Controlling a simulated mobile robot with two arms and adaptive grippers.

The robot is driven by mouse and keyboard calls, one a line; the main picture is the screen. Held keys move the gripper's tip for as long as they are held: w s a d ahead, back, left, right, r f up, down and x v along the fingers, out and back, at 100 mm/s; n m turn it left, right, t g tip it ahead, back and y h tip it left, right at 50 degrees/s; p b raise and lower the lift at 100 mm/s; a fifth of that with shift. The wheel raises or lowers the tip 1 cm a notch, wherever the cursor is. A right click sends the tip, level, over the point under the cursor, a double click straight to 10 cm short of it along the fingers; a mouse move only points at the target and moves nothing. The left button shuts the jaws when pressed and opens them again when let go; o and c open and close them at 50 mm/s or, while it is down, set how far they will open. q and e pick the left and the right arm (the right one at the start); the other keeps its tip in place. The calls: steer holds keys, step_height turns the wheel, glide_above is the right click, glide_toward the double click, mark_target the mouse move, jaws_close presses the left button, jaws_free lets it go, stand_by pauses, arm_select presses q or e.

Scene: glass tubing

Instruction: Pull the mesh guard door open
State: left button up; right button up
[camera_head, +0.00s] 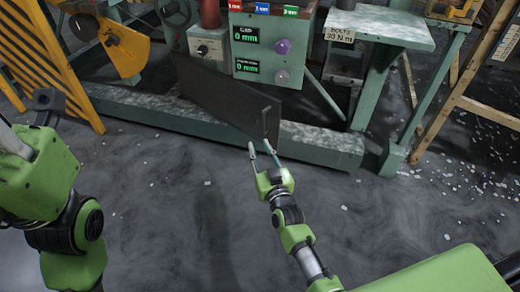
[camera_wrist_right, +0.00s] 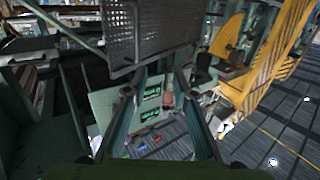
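The mesh guard door (camera_head: 218,92) is a dark panel low on the front of the green machine, standing at a slant. An upright bar handle (camera_head: 266,121) is near its right edge. My right gripper (camera_head: 264,148) is just below and in front of the handle, fingers apart and empty. In the right wrist view, the mesh panel (camera_wrist_right: 155,28) fills the top centre, beyond the open fingers (camera_wrist_right: 155,82). Whether a finger touches the handle is unclear.
The green machine base beam (camera_head: 310,143) runs below the door. A control box (camera_head: 262,48) with displays stands above it. A yellow-and-black striped guard (camera_head: 60,65) is at left. A side shelf (camera_head: 380,25) is at right. The grey floor in front is mostly clear.

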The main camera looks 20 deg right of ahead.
steer(key=shift+s+a, duration=0.25)
steer(key=shift+s, duration=0.4)
